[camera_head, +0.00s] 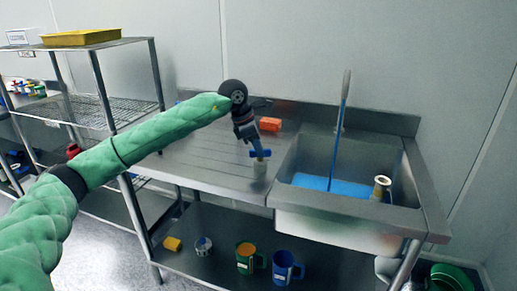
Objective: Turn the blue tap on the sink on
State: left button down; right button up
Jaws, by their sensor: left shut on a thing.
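The steel sink (305,165) is set in the right part of a steel counter. A blue tap handle (262,154) with short side arms shows above a pale cylindrical post (260,171) at the counter's front, left of the basin. My left gripper (256,144) points down from above and is shut on the blue handle; its fingertips are small and hard to make out. A tall grey spout (346,85) rises behind the basin. A blue strip (336,145) runs from it down to a blue patch (335,185) in the basin. My right gripper is not in view.
A small pale cylinder (382,188) stands at the basin's right. An orange block (270,124) lies at the counter's back. A green mug (246,257) and a blue mug (285,267) stand on the lower shelf. A wire rack with a yellow tray (82,37) stands left.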

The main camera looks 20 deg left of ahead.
pick_arm(q)
jog(key=shift+a+r, duration=0.1)
jog(key=c, duration=1.4)
grip_release()
